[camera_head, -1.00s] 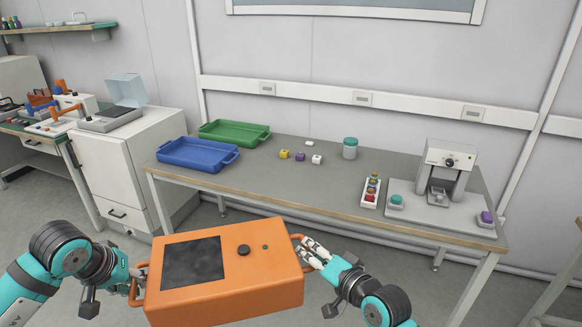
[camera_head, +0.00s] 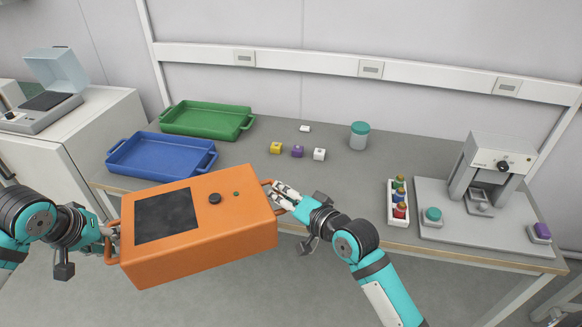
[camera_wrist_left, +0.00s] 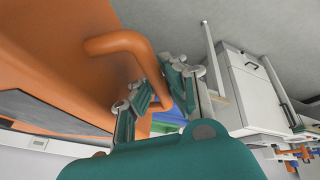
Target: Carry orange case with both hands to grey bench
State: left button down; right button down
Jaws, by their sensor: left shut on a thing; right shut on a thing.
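The orange case (camera_head: 215,245) has a dark panel and a black knob on top, and a handle at each end. It hangs tilted, its left end lower in the picture, in front of the grey bench (camera_head: 350,205) and partly over its front edge in the head view. My left gripper (camera_head: 110,236) is shut on the left handle, which also shows in the left wrist view (camera_wrist_left: 130,45) between the fingers (camera_wrist_left: 155,95). My right gripper (camera_head: 277,193) is shut on the right handle. Whether the case touches the bench edge cannot be told.
A blue tray (camera_head: 112,168) and a green tray (camera_head: 165,128) stand at the bench's left. Small cubes (camera_head: 297,151), a teal-lidded jar (camera_head: 359,135), a vial rack (camera_head: 391,215) and a device (camera_head: 495,175) occupy the back and right. The front middle is clear.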

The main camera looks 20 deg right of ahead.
aim_at(303, 187)
jog(key=i+z, duration=0.15)
jog(key=i, duration=0.35)
jog(key=i+j+z, duration=0.15)
jog(key=i, duration=0.35)
jog(key=z, duration=0.9)
